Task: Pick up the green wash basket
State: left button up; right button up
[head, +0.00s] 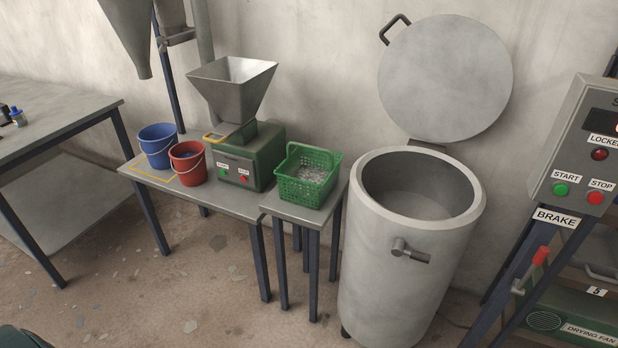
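The green wash basket (288,190) is a perforated plastic basket with a raised handle along its top. It sits upright on a small grey stand (306,218) and holds pale grey pieces. It stands between the green machine and the large round drum. No gripper shows in the head view, and nothing is touching the basket.
The open drum (392,262) stands right of the basket, its round lid (446,78) raised. The green hopper machine (262,150), a red bucket (186,168) and a blue bucket (157,150) are left. A control panel (580,150) stands far right. The floor in front is mostly clear.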

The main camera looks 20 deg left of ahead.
aim_at(308, 175)
jog(key=i+j+u, duration=0.6)
jog(key=i, duration=0.3)
